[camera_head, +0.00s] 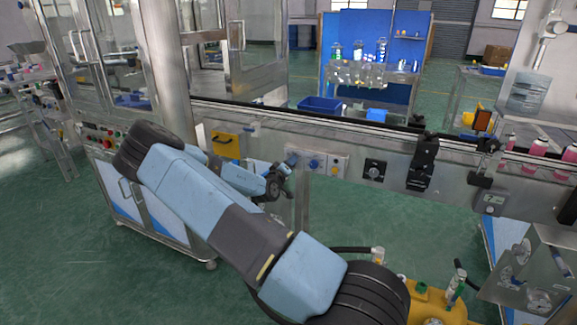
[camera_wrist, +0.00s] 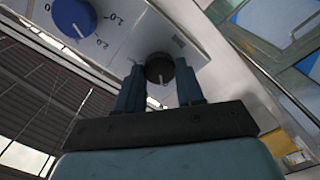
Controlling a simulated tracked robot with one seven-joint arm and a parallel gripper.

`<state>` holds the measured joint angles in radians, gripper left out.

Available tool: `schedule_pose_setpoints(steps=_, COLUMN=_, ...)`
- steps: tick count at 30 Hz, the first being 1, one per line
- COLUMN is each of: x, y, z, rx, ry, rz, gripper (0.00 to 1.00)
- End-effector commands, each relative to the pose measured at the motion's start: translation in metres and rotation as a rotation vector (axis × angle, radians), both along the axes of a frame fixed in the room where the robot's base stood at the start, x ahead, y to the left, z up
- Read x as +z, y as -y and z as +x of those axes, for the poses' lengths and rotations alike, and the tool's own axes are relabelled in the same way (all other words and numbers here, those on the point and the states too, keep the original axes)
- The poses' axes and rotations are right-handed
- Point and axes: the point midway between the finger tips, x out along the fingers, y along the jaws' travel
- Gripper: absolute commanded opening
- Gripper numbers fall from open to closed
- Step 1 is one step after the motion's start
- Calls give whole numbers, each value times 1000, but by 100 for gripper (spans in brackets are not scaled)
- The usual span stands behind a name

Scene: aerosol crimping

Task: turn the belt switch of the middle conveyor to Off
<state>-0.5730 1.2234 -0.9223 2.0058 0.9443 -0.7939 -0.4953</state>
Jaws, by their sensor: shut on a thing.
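In the wrist view a round black knob (camera_wrist: 159,67) with a pale pointer line sits on a light grey panel (camera_wrist: 135,35). My gripper (camera_wrist: 160,85) has one finger on each side of this knob and is shut on it. The pointer line runs towards the bottom of the picture, between the fingers. The knob's position label is too small to read. In the head view my gripper (camera_head: 291,160) reaches the panel on the conveyor's side (camera_head: 270,138), and the gripped knob cannot be made out there.
A blue dial (camera_wrist: 73,16) with a numbered scale is on the same panel. In the head view, a panel with a yellow button (camera_head: 335,169) and another black rotary switch (camera_head: 375,170) are to the right. A yellow box (camera_head: 227,143) is to the left.

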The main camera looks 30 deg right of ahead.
Motion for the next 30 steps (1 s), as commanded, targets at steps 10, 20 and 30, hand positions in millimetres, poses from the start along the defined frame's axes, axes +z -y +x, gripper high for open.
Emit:
schedule_pose_setpoints(steps=10, x=0, y=0, z=0, rx=1, ry=0, rz=1, gripper=63)
schedule_pose_setpoints(steps=20, x=0, y=-8, z=-5, rx=2, ry=0, rz=1, gripper=63)
schedule_pose_setpoints(steps=30, x=-1, y=-56, z=-42, rx=3, ry=-1, rz=1, gripper=63)
